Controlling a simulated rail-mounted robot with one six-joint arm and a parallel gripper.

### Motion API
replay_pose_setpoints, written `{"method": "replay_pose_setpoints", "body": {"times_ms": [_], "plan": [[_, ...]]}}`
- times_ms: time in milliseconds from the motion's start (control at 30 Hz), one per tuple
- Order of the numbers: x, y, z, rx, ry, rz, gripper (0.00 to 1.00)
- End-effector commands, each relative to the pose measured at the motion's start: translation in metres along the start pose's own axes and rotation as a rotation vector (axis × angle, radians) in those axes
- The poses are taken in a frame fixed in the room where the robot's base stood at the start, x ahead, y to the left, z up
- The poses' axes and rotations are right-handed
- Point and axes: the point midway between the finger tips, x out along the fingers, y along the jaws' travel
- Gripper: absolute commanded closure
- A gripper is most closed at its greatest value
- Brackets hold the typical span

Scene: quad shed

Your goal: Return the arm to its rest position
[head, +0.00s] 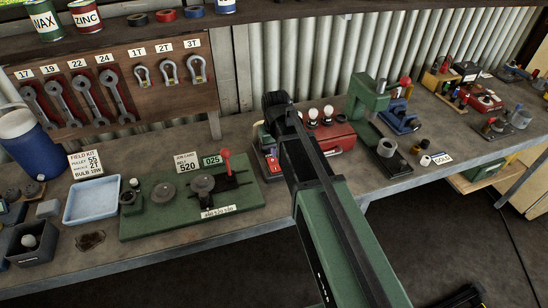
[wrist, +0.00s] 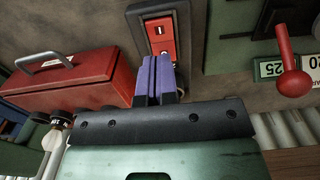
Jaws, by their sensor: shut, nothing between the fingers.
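My green and black arm (head: 325,205) reaches from the lower right over the workbench (head: 240,225). Its end stands over the bench next to a switch box with a red face (head: 271,160), left of a red toolbox. In the wrist view my gripper (wrist: 155,60) has its two purple fingers together with nothing between them. The fingers overlap the lower part of the switch's red face (wrist: 160,38); I cannot tell whether they touch it.
A green plate with discs and a red-knobbed lever (head: 225,160) lies left of the arm. The red toolbox (head: 338,137) and a green press (head: 368,98) stand right. A blue tray (head: 92,203) sits far left. Wrenches (head: 75,95) hang on the backboard under a shelf.

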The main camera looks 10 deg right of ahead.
Motion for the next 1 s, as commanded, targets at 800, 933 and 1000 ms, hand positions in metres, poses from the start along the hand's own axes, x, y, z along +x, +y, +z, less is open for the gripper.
{"method": "replay_pose_setpoints", "body": {"times_ms": [800,933,1000], "plan": [[-0.014,-0.011,0.161,0.070,0.000,0.001,1.00],[-0.014,-0.010,0.157,0.070,0.000,0.001,1.00],[-0.014,-0.010,0.157,0.070,0.000,0.001,1.00]]}}
